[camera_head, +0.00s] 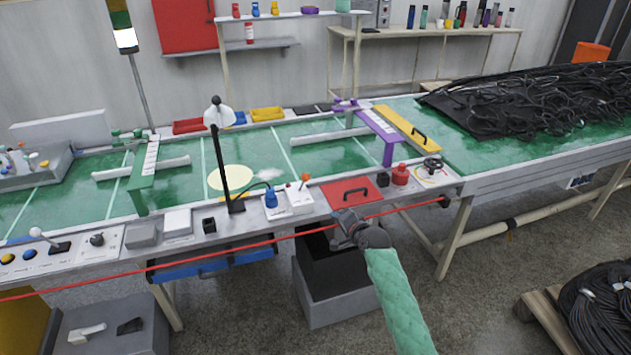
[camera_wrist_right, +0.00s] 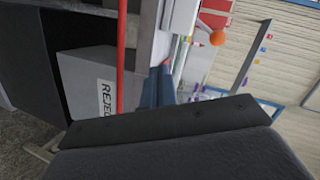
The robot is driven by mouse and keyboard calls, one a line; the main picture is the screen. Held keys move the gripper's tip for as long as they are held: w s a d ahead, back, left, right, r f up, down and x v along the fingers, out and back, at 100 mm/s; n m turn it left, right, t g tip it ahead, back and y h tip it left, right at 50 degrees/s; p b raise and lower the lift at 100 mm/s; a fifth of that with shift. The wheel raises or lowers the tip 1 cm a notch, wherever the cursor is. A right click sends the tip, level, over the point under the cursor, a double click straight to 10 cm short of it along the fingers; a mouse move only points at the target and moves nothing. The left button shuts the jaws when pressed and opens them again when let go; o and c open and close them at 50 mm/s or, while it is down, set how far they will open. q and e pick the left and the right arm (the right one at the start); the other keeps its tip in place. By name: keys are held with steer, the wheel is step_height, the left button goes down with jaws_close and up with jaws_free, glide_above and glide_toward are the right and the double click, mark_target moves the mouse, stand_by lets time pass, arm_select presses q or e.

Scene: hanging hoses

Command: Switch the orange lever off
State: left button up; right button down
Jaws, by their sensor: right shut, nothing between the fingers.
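The orange lever (camera_head: 304,179) has a round orange knob and stands up from a small white box (camera_head: 299,199) on the front rail of the green-topped bench. Its knob also shows in the right wrist view (camera_wrist_right: 217,38), at the upper right. My right gripper (camera_head: 343,215) is shut and empty. It is in front of the bench edge, right of the lever and lower in the picture, apart from it. My left gripper is not in view.
A red line (camera_head: 200,259) runs along the bench front close to my right gripper. A red plate with a handle (camera_head: 350,192) and a blue knob (camera_head: 270,198) flank the lever. A tall dark lamp stand (camera_head: 222,160) rises left. A grey reject bin (camera_head: 340,303) stands below.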

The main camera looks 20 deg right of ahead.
mark_target(303, 182)
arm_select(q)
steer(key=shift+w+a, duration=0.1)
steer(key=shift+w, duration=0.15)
arm_select(e)
steer(key=r+m+t, duration=0.1)
steer(key=m, duration=0.2)
steer(key=w+d+r+m+t, duration=0.1)
steer(key=r+m, duration=0.1)
steer(key=d+r+m+t+h, duration=0.1)
steer(key=m+t, duration=0.1)
steer(key=m, duration=0.1)
steer(key=shift+w+r+m, duration=0.25)
steer(key=shift+w+m, duration=0.05)
steer(key=shift+w, duration=0.1)
steer(key=shift+w, duration=0.1)
